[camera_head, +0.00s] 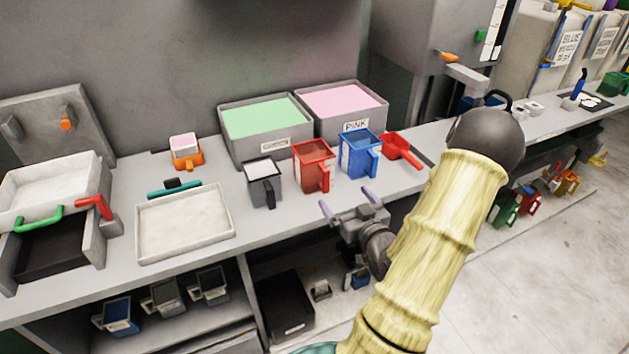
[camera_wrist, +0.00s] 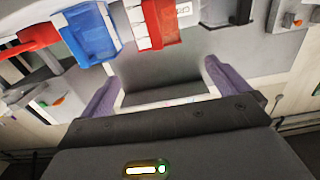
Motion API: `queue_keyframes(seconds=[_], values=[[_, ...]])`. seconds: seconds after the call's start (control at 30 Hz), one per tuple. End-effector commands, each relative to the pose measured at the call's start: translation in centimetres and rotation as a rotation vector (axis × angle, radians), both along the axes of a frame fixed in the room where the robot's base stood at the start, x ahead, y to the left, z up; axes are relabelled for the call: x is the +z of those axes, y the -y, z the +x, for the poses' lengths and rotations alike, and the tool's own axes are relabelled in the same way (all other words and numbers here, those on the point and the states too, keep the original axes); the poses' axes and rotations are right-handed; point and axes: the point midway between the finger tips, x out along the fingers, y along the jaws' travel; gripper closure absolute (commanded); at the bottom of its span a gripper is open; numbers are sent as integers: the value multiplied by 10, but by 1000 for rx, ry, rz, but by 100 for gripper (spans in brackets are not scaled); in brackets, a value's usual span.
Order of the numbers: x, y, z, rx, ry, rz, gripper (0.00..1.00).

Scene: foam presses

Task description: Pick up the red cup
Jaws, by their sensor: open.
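The red cup (camera_head: 313,167) stands upright on the grey counter, between a grey cup (camera_head: 262,183) on its left and a blue cup (camera_head: 357,155) on its right. Its handle faces the front right. In the wrist view the red cup (camera_wrist: 160,24) shows at the top, beyond the fingers, and is cut off by the frame edge. My gripper (camera_head: 347,199) is open and empty near the counter's front edge, in front of the red and blue cups. In the wrist view my gripper (camera_wrist: 166,82) has its two purple fingers spread, with nothing between them.
A green-filled bin (camera_head: 280,146) and a pink-filled bin (camera_head: 378,113) stand behind the cups. A red scoop (camera_head: 401,151) lies right of the blue cup. A white tray (camera_head: 185,246) and an orange cup (camera_head: 185,157) are to the left. A shelf with dark cups is below the counter.

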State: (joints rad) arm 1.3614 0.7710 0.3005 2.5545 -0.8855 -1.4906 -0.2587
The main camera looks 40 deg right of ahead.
Motion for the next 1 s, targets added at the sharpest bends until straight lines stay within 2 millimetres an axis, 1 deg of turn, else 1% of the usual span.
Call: queue_keyframes(seconds=[0.07, 0.33, 0.47, 0.57, 1.0], values=[[0, 3, -3, -8, 20, 0, 0], [2, 3, -3, -8, 19, -1, 0], [2, 4, 5, -6, 19, -1, 0], [2, 7, 18, -5, 20, -2, 0], [3, 25, 94, -7, 21, 0, 0]])
